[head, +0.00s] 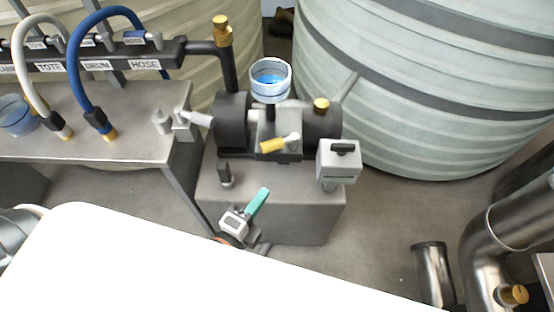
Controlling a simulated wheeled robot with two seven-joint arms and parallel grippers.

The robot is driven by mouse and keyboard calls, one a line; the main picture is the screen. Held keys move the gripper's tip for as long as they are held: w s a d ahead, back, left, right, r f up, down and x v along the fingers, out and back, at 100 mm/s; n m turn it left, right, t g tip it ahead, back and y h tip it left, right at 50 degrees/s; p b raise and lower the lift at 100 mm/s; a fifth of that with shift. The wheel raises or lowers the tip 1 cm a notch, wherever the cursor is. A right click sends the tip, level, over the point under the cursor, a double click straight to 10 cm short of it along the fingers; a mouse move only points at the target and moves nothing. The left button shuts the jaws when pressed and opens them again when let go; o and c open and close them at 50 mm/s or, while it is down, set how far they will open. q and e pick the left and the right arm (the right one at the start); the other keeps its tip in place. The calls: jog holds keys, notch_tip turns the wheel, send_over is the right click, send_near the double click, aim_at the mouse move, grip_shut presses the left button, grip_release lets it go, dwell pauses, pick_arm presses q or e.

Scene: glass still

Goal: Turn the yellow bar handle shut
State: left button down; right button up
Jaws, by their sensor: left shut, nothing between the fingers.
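The yellow bar handle (272,146) sits on the front of the dark pump assembly, below the clear cup of blue liquid (270,82). It lies nearly level across the picture, with a pale end (293,138) on its right. A large white part of mine fills the bottom left and centre, well in front of the pump. I cannot clearly make out my left fingertips; nothing of mine touches the yellow handle. The left gripper is shut and empty. My right gripper is not in view.
A teal handle (258,202) with a small grey box stands low in front of the pump plinth (300,218). A grey box (339,162) stands right of the yellow handle. A hose bench (130,140) is left, large tanks (430,90) behind, metal pipes (485,245) right.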

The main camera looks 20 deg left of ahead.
pick_arm(q)
jog(key=n+y, duration=0.2)
jog(key=p, duration=0.2)
send_near(279, 147)
jog(key=w+d, duration=0.3)
jog(key=shift+w+a+f, duration=0.1)
jog(key=shift+w+a, duration=0.75)
jog(key=shift+w, duration=0.1)
jog(key=shift+w+a+f+p, duration=0.2)
jog(key=shift+w+a+p, duration=0.1)
jog(key=shift+w+a, duration=0.1)
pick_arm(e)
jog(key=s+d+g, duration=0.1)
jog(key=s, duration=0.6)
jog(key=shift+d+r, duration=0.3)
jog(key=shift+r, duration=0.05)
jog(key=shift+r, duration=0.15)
